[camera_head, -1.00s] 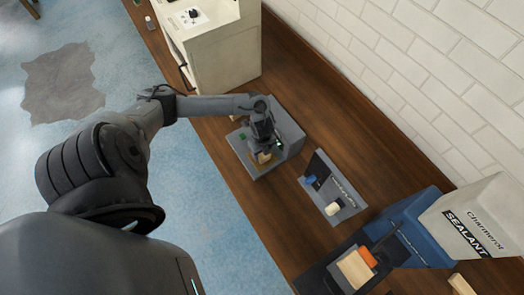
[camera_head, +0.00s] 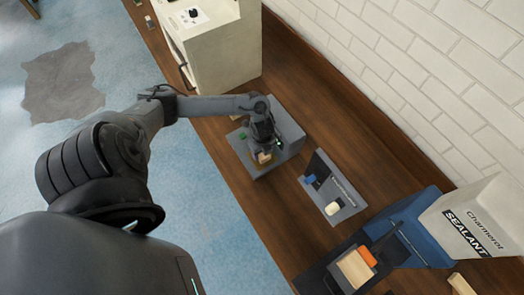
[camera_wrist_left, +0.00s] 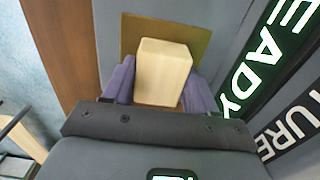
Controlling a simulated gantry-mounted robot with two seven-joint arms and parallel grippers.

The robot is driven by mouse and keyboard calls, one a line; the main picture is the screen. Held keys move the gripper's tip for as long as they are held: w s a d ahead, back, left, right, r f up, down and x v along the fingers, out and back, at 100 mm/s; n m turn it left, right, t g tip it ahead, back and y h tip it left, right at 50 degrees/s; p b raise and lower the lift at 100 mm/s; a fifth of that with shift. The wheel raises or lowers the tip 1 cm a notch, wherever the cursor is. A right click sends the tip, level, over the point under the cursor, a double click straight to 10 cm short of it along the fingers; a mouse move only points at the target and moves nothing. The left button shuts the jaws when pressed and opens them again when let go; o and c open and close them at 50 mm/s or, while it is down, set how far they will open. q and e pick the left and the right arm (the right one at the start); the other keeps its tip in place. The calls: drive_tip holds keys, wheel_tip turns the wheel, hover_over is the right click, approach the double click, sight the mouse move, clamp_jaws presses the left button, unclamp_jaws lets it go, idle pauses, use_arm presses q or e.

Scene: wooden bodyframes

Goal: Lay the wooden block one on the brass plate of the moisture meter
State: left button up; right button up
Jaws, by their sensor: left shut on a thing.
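My left gripper (camera_head: 263,149) is shut on a pale wooden block (camera_head: 264,158). In the left wrist view the block (camera_wrist_left: 163,72) stands between the two purple-grey fingers (camera_wrist_left: 160,92). The brass plate (camera_wrist_left: 198,33) shows behind and around the block, which hides most of it. The block is over the plate; I cannot tell whether it touches it. The moisture meter (camera_head: 290,125) is a grey unit on the bench, with a green button (camera_head: 242,136) on its flat base. Green lit letters (camera_wrist_left: 265,55) show on it in the wrist view. My right gripper is out of view.
A cream machine (camera_head: 222,55) stands beyond the meter. A grey tray (camera_head: 322,207) with a blue and a white item lies to the right. Further right are a black-and-blue stand with an orange part (camera_head: 368,255) and a sealant container (camera_head: 470,222). A brick wall borders the bench.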

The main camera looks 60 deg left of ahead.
use_arm(q)
drive_tip(key=o, duration=1.2)
drive_tip(key=shift+c, duration=0.2)
wheel_tip(320, 180, up, 11)
drive_tip(key=shift+p, duration=0.4)
drive_tip(key=shift+s+f, duration=0.1)
drive_tip(key=shift+f, duration=0.05)
